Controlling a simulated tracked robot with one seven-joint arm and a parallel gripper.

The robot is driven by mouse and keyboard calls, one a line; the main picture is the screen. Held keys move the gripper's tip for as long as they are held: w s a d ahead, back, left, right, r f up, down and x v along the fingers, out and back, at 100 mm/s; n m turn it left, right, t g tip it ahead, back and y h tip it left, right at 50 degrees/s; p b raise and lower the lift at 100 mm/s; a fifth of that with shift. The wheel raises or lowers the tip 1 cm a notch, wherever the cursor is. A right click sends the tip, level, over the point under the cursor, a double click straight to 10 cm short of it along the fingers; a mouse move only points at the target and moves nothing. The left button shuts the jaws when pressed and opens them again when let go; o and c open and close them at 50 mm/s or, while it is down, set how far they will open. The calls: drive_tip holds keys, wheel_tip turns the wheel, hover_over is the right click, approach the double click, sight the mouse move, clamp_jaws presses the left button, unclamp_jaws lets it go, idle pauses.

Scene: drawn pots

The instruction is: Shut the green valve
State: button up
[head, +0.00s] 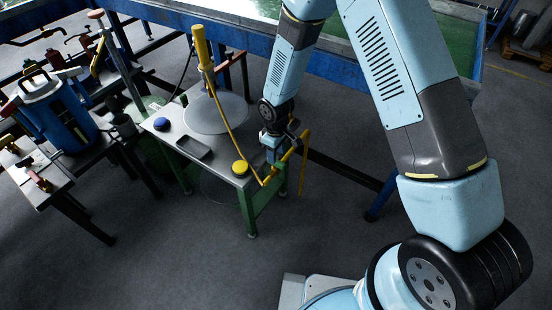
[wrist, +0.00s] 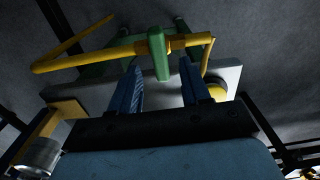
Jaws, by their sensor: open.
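The green valve (wrist: 158,53) shows in the wrist view as an upright green bar across a yellow pipe (wrist: 88,56). My gripper (wrist: 160,66) is open, with one blue finger to each side of the green bar. The bar's lower end shows in the gap between the fingertips, with space on both sides; whether it is deep between them I cannot tell. In the head view my gripper (head: 273,155) is at the right edge of a small table, beside the yellow pipe (head: 286,164). The green bar is not clear there, hidden by my gripper.
The small green-legged table (head: 215,163) bears a yellow button (head: 240,168), a blue button (head: 161,124), a dark tray (head: 194,147) and a round plate (head: 216,113). A yellow cylinder (head: 201,47) stands above it. A blue pot (head: 61,113) is at left. Floor in front is clear.

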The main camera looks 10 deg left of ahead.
wheel_tip(320, 180, up, 10)
drive_tip(key=shift+f, duration=0.25)
drive_tip(key=shift+r, duration=0.1)
idle(0.5)
drive_tip(key=d+r+m+t, duration=0.1)
drive_tip(key=d+r+m, duration=0.2)
drive_tip(key=d+r, duration=0.85)
drive_tip(key=d+r+m+t, duration=0.25)
drive_tip(key=d+r, duration=0.65)
drive_tip(key=r, duration=0.6)
drive_tip(key=s+d+r+m+t, duration=0.1)
drive_tip(key=s+d+r+m, duration=0.3)
drive_tip(key=s, duration=0.5)
drive_tip(key=s+d+r+m+t, duration=0.1)
drive_tip(key=s+d+r+m, duration=0.3)
drive_tip(key=s+d+r, duration=0.4)
drive_tip(key=s+d, duration=0.1)
drive_tip(key=d, duration=0.2)
drive_tip(key=shift+s, duration=0.15)
